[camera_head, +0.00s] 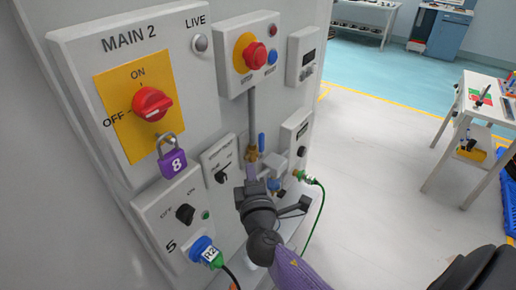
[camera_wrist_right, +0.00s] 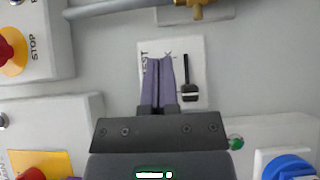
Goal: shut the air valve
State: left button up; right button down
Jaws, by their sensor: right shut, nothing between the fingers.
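The air valve is a brass body (camera_head: 254,156) at the lower end of a grey vertical pipe (camera_head: 252,115), with a blue lever (camera_head: 261,142) standing upright, roughly in line with the pipe. In the right wrist view part of the brass body (camera_wrist_right: 196,10) shows at the top edge; the blue lever is out of that view. My right gripper (camera_head: 251,173) is just below the valve, its purple fingers closed together and empty. In the right wrist view the fingers (camera_wrist_right: 158,75) point over the white test plate (camera_wrist_right: 200,60), apart from the valve. My left gripper is not in view.
A red stop button (camera_head: 255,55) sits above the pipe. To the left are the red MAIN 2 switch (camera_head: 151,103) and a purple padlock (camera_head: 173,163). A green cable (camera_head: 317,215) hangs on the right. A white table (camera_head: 483,100) stands far right, with clear floor between.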

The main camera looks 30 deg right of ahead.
aim_at(261, 147)
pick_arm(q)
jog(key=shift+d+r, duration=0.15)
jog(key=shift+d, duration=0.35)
pick_arm(e)
jog(key=w+d, duration=0.5)
jog(key=shift+w+d, duration=0.25)
jog(key=shift+w, duration=0.15)
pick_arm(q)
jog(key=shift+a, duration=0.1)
